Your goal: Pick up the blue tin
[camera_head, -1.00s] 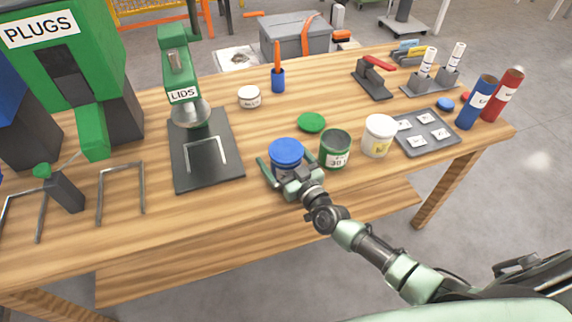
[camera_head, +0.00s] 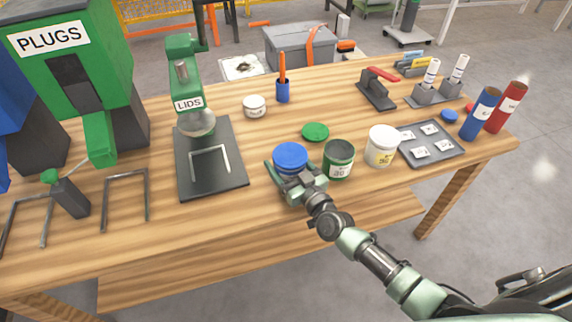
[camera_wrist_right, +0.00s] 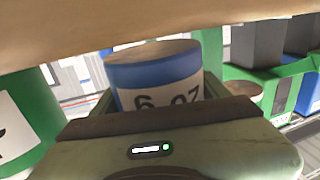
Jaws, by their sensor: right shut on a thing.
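The blue tin (camera_head: 291,157) stands near the front edge of the wooden table, its blue top facing up. My right gripper (camera_head: 290,172) reaches in from the front and is shut on it, one finger on each side. In the right wrist view the blue tin (camera_wrist_right: 155,75) sits between the jaws, with a pale printed label below a blue band. The gripper hides its lower part, and I cannot tell whether its base touches the table. My left gripper is not in view.
A green tin (camera_head: 338,160) stands close right of the gripper, then a white tub (camera_head: 382,146) and a grey tray (camera_head: 459,150). A green lid (camera_head: 315,131) lies behind. The dark base of the LIDS press (camera_head: 237,180) is to the left.

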